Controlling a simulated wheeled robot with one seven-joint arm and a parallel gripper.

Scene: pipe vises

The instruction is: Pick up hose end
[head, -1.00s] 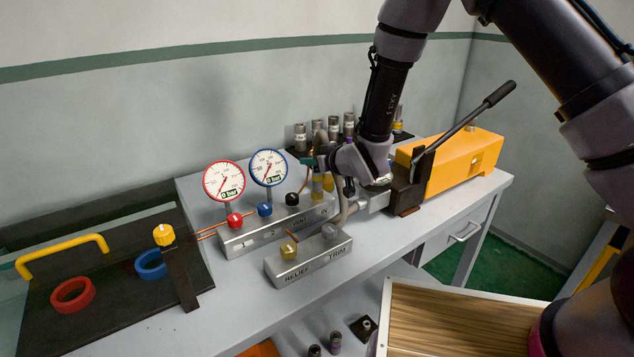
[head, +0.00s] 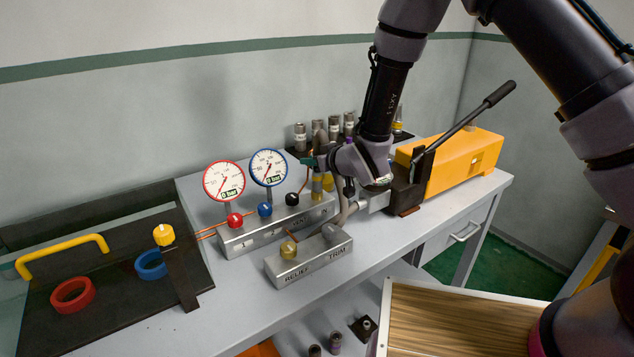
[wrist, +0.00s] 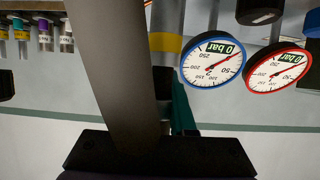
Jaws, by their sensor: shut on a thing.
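My gripper (head: 324,160) reaches down behind the valve blocks, left of the yellow pump (head: 465,158). It is shut on the hose end (wrist: 167,20), a grey tube with a yellow band in the wrist view. A broad grey finger (wrist: 120,70) covers much of that view, so the grip itself is partly hidden. The grey hose (head: 346,212) curves below the gripper toward the pump's front fitting (head: 376,201).
The manifold (head: 270,228) with red and blue gauges stands just left of the gripper. The relief and trim block (head: 309,261) is in front. Several upright couplings (head: 300,137) stand on a dark rack behind. The pump handle (head: 470,116) slants up on the right.

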